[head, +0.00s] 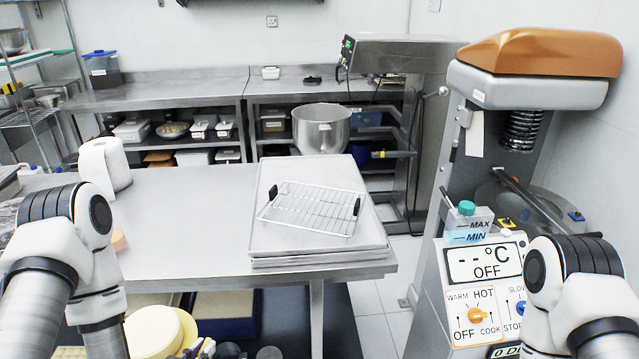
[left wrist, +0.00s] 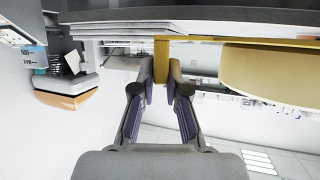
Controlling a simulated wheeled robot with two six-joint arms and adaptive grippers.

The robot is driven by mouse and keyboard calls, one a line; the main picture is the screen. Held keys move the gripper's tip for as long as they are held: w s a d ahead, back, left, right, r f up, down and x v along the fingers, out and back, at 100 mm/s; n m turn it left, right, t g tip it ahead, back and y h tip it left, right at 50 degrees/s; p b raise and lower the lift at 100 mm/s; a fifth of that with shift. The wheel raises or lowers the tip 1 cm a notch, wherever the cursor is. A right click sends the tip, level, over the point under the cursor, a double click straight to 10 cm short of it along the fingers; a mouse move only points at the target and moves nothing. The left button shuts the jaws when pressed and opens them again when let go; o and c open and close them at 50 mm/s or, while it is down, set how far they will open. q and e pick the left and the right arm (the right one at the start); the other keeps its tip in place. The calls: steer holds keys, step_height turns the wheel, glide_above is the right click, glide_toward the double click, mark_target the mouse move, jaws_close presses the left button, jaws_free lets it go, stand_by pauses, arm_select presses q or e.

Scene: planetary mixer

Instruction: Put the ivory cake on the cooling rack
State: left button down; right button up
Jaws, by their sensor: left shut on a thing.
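The ivory cake (head: 150,333) is a round, pale block low at the left of the head view, in front of the table. It rests with a yellow, flat carrier (head: 188,328) at its edge, and shows large at the right of the left wrist view (left wrist: 272,70). My left gripper (left wrist: 160,78) is shut on the carrier's yellow tab, beside the cake; its dark fingers show at the bottom edge of the head view (head: 214,350). The wire cooling rack (head: 312,208) with two black handles lies empty on stacked trays. My right gripper is out of view.
The stacked metal trays (head: 268,240) stand at the right end of the steel table (head: 170,215). A paper roll (head: 104,165) stands at the table's left. The mixer (head: 480,200) stands at the right. The table between roll and trays is clear.

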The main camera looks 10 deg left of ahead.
arm_select(q)
steer(key=w+d+f+y+b, duration=0.1)
steer(key=w+d+f+b, duration=0.3)
steer(key=d, duration=0.5)
steer(key=shift+w+f+n+b, duration=0.4)
steer(key=shift+w+f, duration=0.55)
steer(key=shift+w, duration=0.2)
